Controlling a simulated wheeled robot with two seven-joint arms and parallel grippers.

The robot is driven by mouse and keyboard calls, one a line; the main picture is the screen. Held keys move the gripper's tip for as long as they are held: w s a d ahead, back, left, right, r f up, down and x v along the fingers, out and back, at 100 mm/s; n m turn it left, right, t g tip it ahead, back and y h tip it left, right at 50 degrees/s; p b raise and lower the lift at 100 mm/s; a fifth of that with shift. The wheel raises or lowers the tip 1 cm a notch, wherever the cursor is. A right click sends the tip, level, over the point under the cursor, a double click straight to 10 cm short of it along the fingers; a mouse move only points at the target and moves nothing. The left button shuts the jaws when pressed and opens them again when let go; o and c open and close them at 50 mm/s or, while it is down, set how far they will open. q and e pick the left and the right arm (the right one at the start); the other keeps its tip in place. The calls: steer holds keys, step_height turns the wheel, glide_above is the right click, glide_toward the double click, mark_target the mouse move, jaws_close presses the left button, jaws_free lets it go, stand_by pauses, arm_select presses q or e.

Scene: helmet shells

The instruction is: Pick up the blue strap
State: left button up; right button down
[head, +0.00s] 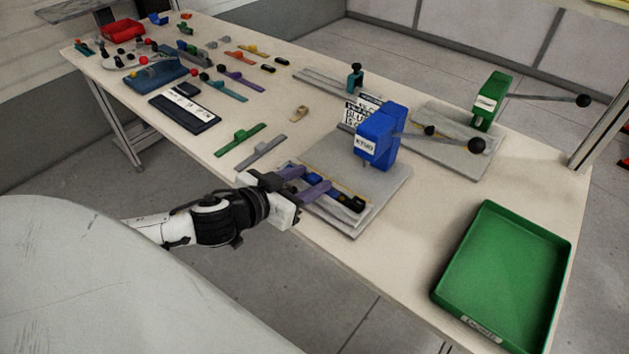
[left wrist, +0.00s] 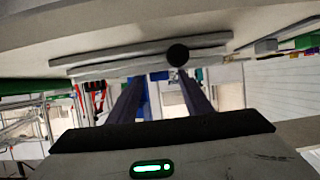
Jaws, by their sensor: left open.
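On the grey plate of the blue press, a dark strip with blue and yellow parts (head: 347,201) lies in a low fixture; it may be the blue strap, but I cannot be sure. My left gripper (head: 322,183) is open at the front of this plate, its two purple fingers reaching toward the strip and hiding part of it. In the left wrist view, the open fingers (left wrist: 158,88) stand apart with nothing clearly held between them. A grey bar with a round black knob crosses beyond the tips there. My right gripper is not in view.
The blue press (head: 377,135) stands just behind the strip, its lever pointing right. A green press (head: 490,100) stands farther back. A green tray (head: 505,275) is at right, looking empty. Green (head: 240,139) and grey (head: 260,152) straps lie left of the plate; several small parts lie farther off.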

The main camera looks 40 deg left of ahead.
arm_select(q)
steer(key=shift+w+f, duration=0.1)
steer(key=shift+w, duration=0.1)
steer(key=shift+c, duration=0.2)
steer(key=c, duration=1.1)
